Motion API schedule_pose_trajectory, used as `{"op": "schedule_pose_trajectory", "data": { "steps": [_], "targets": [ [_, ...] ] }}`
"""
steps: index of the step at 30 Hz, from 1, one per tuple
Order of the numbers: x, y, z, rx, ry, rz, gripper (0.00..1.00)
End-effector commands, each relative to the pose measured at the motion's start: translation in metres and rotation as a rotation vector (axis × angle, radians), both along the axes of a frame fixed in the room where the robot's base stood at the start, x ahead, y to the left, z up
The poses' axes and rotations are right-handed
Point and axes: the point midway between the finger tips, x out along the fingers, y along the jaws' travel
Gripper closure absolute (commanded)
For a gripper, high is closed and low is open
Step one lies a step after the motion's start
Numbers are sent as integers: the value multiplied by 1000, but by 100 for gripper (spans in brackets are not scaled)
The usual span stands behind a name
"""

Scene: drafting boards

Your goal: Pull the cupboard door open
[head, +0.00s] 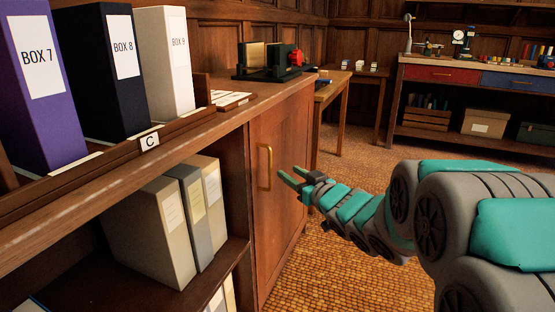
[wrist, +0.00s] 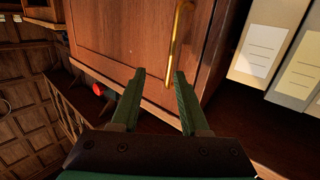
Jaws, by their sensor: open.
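The cupboard door (head: 278,185) is a brown wooden panel at the end of the shelf unit, and it looks shut. It carries a vertical brass handle (head: 264,167) near its left edge. In the wrist view the door (wrist: 135,35) fills the upper middle, with the handle (wrist: 178,45) just beyond the fingertips. My gripper (head: 288,178) is open and empty, a little to the right of the handle in the head view. In the wrist view my gripper (wrist: 160,75) has its two green fingers apart, pointing toward the handle. I see no contact with it.
Upright box files (head: 122,75) stand on the unit's top, and more binders (head: 155,225) fill the open shelf left of the door. A device with a red knob (head: 272,60) sits on top. The floor (head: 330,265) before the door is clear. A workbench (head: 470,75) stands behind.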

Motion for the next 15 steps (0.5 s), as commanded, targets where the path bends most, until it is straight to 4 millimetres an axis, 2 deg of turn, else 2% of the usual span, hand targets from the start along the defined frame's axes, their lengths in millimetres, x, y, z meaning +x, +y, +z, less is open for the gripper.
{"op": "schedule_pose_trajectory", "data": {
  "steps": [3,8,15],
  "targets": [
    [-2,16,7,40,-38,61,55],
    [1,25,10,56,-51,85,55],
    [27,44,9,56,-50,85,55]
  ]
}}
